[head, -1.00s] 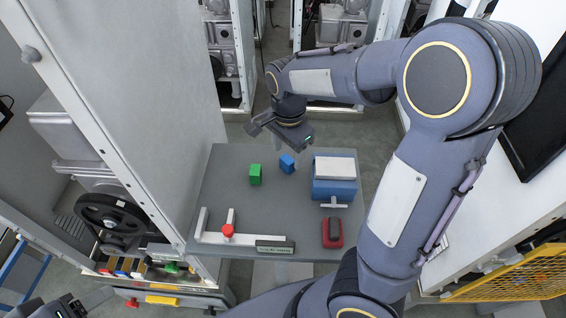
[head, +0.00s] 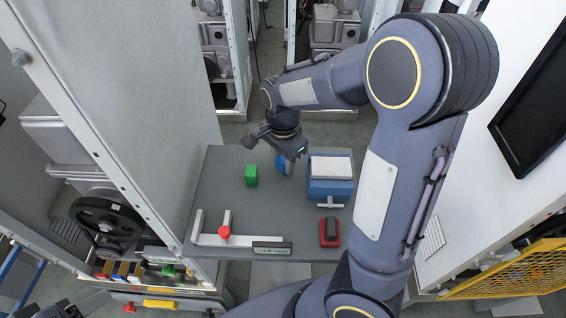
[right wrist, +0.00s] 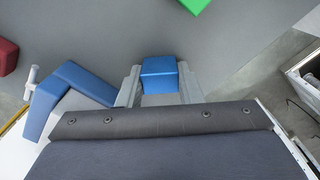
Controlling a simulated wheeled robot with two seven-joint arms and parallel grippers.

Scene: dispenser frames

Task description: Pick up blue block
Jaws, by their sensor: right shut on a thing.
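The blue block (head: 283,165) is at the far part of the grey table (head: 215,190), partly hidden under my right gripper (head: 281,153). In the right wrist view the blue block (right wrist: 159,74) sits between the two grey fingers of my right gripper (right wrist: 160,82), which are shut on it. I cannot tell whether the block is clear of the table. Dark parts at the lower left corner of the head view look like my left gripper (head: 58,309); its jaws cannot be made out.
A green block (head: 251,176) stands left of the blue block. A blue box-like fixture (head: 330,188) with a pale top is close on the right. A red-and-black item (head: 329,232) and a white bracket with a red knob (head: 224,232) lie nearer. The table's middle is clear.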

